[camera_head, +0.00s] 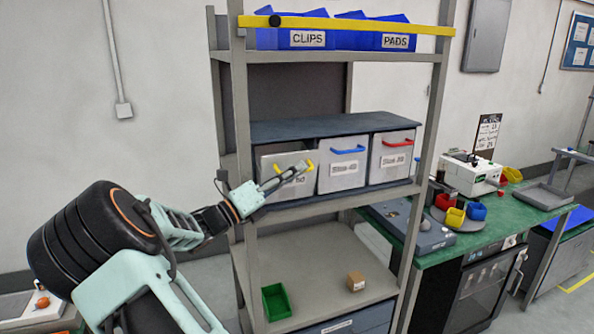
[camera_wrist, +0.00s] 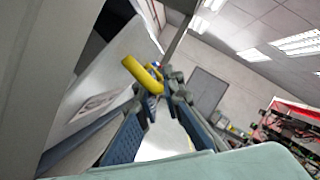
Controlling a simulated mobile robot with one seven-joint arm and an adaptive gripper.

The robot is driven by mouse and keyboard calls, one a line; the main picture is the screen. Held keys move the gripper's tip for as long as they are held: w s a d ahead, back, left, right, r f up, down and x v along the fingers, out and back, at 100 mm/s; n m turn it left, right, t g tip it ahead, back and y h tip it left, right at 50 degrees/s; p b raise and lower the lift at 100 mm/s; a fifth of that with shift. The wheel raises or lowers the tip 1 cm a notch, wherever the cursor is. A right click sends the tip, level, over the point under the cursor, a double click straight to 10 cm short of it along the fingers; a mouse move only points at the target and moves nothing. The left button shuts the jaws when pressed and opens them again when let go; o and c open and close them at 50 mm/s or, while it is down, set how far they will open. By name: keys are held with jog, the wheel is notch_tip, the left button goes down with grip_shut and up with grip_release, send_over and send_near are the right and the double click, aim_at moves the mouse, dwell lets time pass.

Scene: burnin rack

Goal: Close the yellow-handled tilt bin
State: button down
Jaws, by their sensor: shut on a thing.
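The tilt bin with the yellow handle (camera_head: 272,166) is the leftmost of three grey bins on the middle shelf. Its front stands a little out from the other two fronts and looks tilted open. My gripper (camera_head: 301,168) is at its yellow handle and shut on it. In the wrist view the yellow handle (camera_wrist: 146,77) lies between the fingertips of my gripper (camera_wrist: 158,90), with the pale bin front (camera_wrist: 100,85) to the left. The gripper partly covers the bin's label in the head view.
Beside it are a blue-handled bin (camera_head: 340,171) and a red-handled bin (camera_head: 392,155). A rack post (camera_head: 240,120) stands close to my arm. The lower shelf (camera_head: 325,265) holds a green tray (camera_head: 277,301) and a small brown box (camera_head: 356,281). Blue bins (camera_head: 345,38) sit above.

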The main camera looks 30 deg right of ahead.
jog(key=shift+w+d+r+n+t+y, duration=0.1)
jog(key=shift+w+n+t+y, duration=0.1)
jog(key=shift+n, duration=0.3)
jog(key=shift+w+r+n+t+y, duration=0.1)
jog(key=shift+w+n, duration=0.1)
jog(key=shift+n, duration=0.3)
jog(key=c, duration=2.3)
grip_release()
jog(key=shift+c, duration=0.2)
jog(key=v, duration=1.2)
jog(key=shift+c, duration=0.6)
